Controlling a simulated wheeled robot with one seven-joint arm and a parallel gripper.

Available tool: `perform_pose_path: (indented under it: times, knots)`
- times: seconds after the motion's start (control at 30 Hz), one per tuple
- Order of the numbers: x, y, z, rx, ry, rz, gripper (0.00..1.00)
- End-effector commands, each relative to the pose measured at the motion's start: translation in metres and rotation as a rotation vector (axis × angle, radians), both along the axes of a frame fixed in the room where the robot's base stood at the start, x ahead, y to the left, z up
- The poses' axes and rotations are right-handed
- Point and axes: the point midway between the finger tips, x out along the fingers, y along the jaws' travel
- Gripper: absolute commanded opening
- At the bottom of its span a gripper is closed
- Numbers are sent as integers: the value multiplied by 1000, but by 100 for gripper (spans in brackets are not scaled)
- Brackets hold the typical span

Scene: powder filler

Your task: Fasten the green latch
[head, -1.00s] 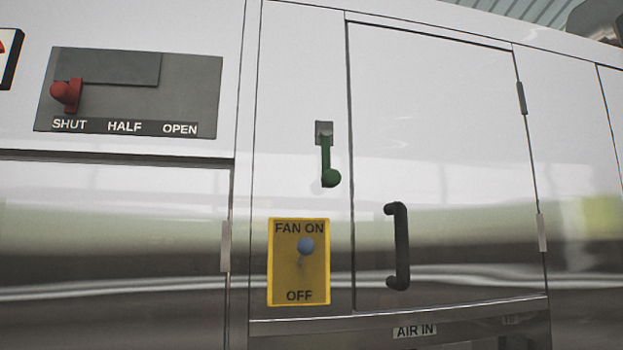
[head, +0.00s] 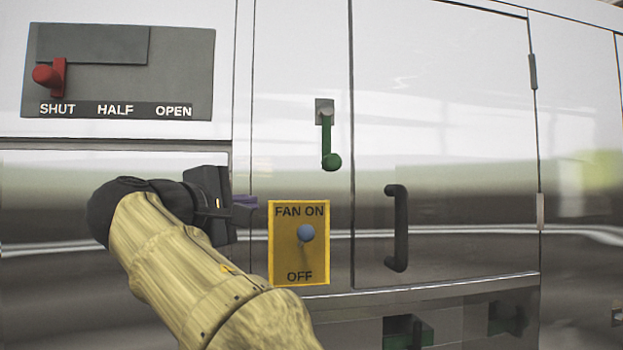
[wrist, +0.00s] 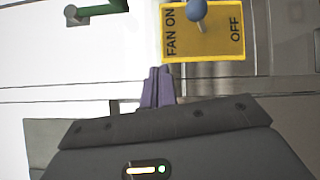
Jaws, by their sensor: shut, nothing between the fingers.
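The green latch (head: 327,138) hangs straight down from its grey mount (head: 324,105), left of the door (head: 440,150). Its round knob is at the lower end, left of the door's edge. In the wrist view the green latch (wrist: 103,10) shows at the top left, partly cut off. My gripper (head: 252,203) is below and left of the latch, beside the yellow fan plate, apart from the latch. In the wrist view its purple fingers (wrist: 157,85) are together with nothing between them.
The yellow fan plate (head: 285,266) with a blue-knobbed switch (head: 306,233) is just right of my gripper. A black door handle (head: 400,228) sticks out on the door. A red slide knob (head: 48,75) stands at SHUT. Green and dark parts (head: 408,331) show below.

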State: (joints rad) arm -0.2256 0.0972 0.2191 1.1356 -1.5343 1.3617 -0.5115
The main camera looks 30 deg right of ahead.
Motion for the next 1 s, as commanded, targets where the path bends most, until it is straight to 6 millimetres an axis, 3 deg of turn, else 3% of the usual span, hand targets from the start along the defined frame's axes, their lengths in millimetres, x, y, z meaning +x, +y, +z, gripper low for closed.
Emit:
perform_pose_path:
  times: [0.03,0.17,0.63,1.0]
  knots:
    - [-11,-2,24,-16,-38,-29,0]
    - [-29,-7,50,-44,-88,-83,0]
    - [-28,-13,53,-46,-91,-90,0]
    - [2,-61,61,-47,-90,-92,0]
